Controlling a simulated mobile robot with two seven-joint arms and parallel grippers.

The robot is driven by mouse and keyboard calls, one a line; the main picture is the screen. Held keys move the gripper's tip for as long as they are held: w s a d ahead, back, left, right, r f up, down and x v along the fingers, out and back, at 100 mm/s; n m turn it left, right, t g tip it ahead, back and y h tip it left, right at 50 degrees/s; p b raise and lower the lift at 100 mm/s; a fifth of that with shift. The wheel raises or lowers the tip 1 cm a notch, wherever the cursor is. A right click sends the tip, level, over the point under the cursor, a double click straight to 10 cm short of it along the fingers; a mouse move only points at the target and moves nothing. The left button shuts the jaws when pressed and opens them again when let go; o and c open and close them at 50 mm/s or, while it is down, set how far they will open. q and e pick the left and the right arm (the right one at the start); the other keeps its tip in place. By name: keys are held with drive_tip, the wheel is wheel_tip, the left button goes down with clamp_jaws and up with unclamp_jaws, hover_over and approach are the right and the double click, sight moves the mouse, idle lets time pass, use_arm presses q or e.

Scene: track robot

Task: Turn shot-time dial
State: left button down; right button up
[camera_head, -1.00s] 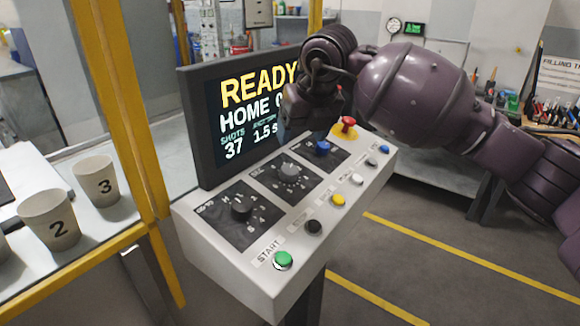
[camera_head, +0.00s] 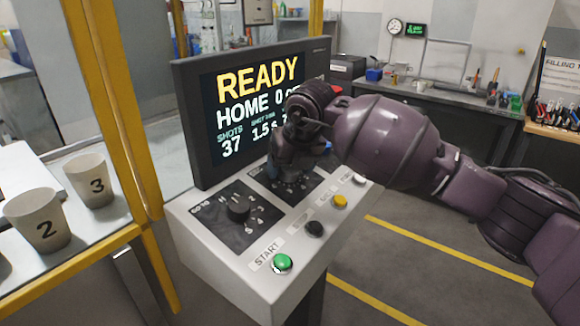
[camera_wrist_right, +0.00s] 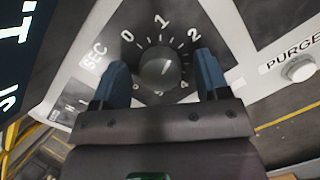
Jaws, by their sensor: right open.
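The shot-time dial (camera_wrist_right: 160,68) is a round dark knob on a black plate, with "SEC" and a scale of white numbers around it. In the right wrist view my right gripper (camera_wrist_right: 162,63) is open, with one blue fingertip on each side of the knob. I cannot tell whether the fingers touch it. In the head view my right gripper (camera_head: 290,172) comes down over the middle black plate and hides the knob. The display (camera_head: 258,105) reads READY, HOME, shots 37 and 1.5 s. My left gripper is not in view.
Another black dial (camera_head: 238,208) sits nearer on the white console (camera_head: 205,255). A green START button (camera_head: 281,263), a dark button (camera_head: 315,229) and a yellow button (camera_head: 340,201) line its front. Numbered cups stand left, beyond a yellow post (camera_head: 125,110).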

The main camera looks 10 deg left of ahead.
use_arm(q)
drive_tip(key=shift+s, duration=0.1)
use_arm(e)
drive_tip(key=shift+c, duration=0.3)
drive_tip(key=c, duration=0.8)
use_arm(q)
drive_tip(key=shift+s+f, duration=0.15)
use_arm(e)
drive_tip(key=shift+c, duration=0.2)
